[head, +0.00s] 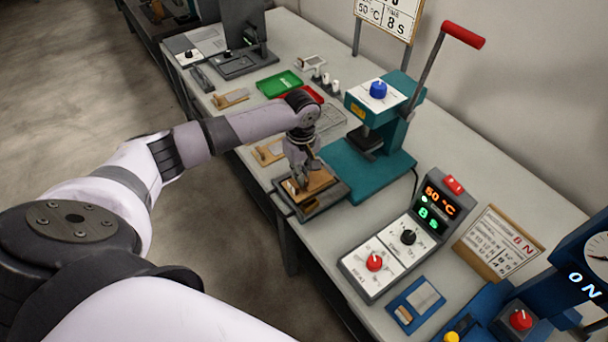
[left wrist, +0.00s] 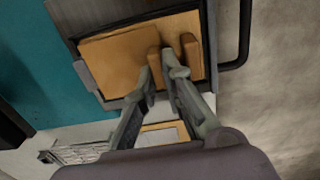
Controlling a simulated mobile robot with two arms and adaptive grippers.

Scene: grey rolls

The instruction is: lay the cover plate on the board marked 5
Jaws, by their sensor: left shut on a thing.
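My left gripper (head: 298,183) points down over a dark tray (head: 318,208) near the table's front edge. It is shut on the raised grip of a tan wooden plate, likely the cover plate (head: 318,180). In the left wrist view the fingers (left wrist: 163,75) close around a tan block on the plate (left wrist: 115,58), with a second tan block (left wrist: 190,57) beside them. The plate is within the tray's outline; I cannot tell if it rests there or hangs just above. No number 5 is legible; a board under the plate would be hidden. My right gripper is out of view.
A teal press (head: 372,152) with a red-handled lever stands right behind the tray. A control box (head: 405,238) shows 50 °C and 8 s. Other boards (head: 268,152) (head: 230,98), a green tray (head: 280,84) and a red tray lie farther back. A blue device stands at lower right.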

